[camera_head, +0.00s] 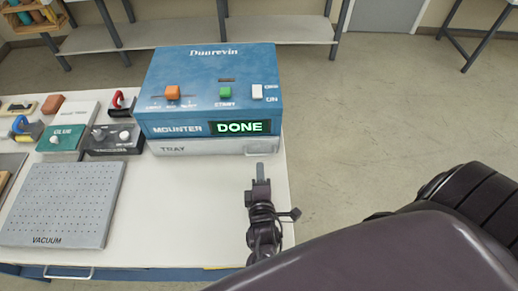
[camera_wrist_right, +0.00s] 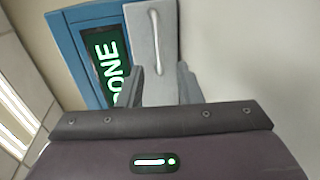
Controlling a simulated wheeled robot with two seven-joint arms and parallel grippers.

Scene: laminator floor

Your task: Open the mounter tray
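The blue mounter (camera_head: 210,90) stands on the table with a lit green DONE display (camera_head: 240,127). Its pale grey tray (camera_head: 205,147) is the low front panel under the display, labelled TRAY, and looks flush with the body. My right gripper (camera_head: 260,172) is in front of the tray's right end, pointing at it. In the right wrist view the two fingers of my right gripper (camera_wrist_right: 160,78) are apart, with the tray front (camera_wrist_right: 141,40) and its bar handle (camera_wrist_right: 155,38) ahead of them. Nothing shows between the fingers. My left gripper is not in view.
A perforated VACUUM plate (camera_head: 65,200) lies at left, near a dark control box (camera_head: 115,139). The table (camera_head: 180,215) before the tray is bare.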

